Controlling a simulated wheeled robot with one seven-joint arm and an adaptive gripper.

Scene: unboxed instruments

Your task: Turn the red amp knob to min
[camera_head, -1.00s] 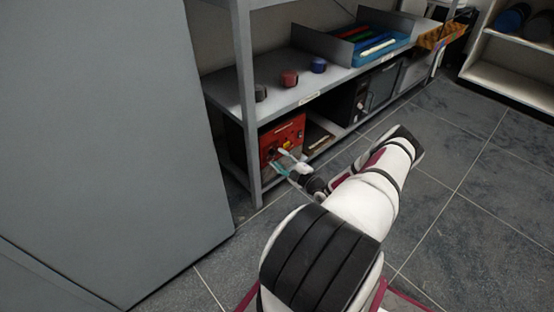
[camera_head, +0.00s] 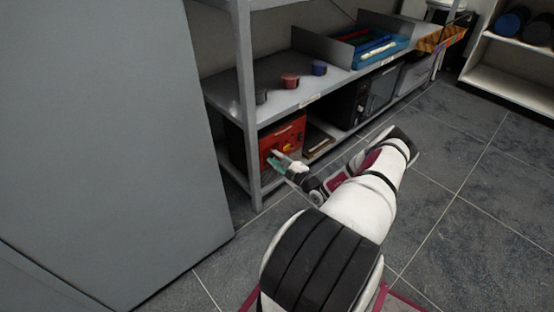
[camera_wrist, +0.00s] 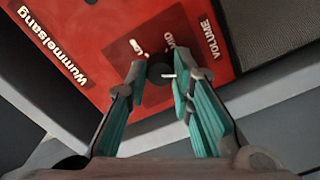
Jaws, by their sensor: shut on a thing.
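The red amp (camera_head: 281,142) stands on the lower shelf at the left end of the rack. In the wrist view its red front panel (camera_wrist: 95,20) fills the upper part, with "Wummelsang" and "VOLUME" lettering. A dark round knob (camera_wrist: 158,72) with a white pointer line sits on the panel; part of it is hidden by the fingers. My gripper (camera_wrist: 160,82) is shut on the knob, with one teal-padded finger on each side. In the head view my gripper (camera_head: 279,163) reaches the amp's front, and the knob is hidden there.
Dark boxes (camera_head: 350,105) stand to the right. The floor in front is clear.

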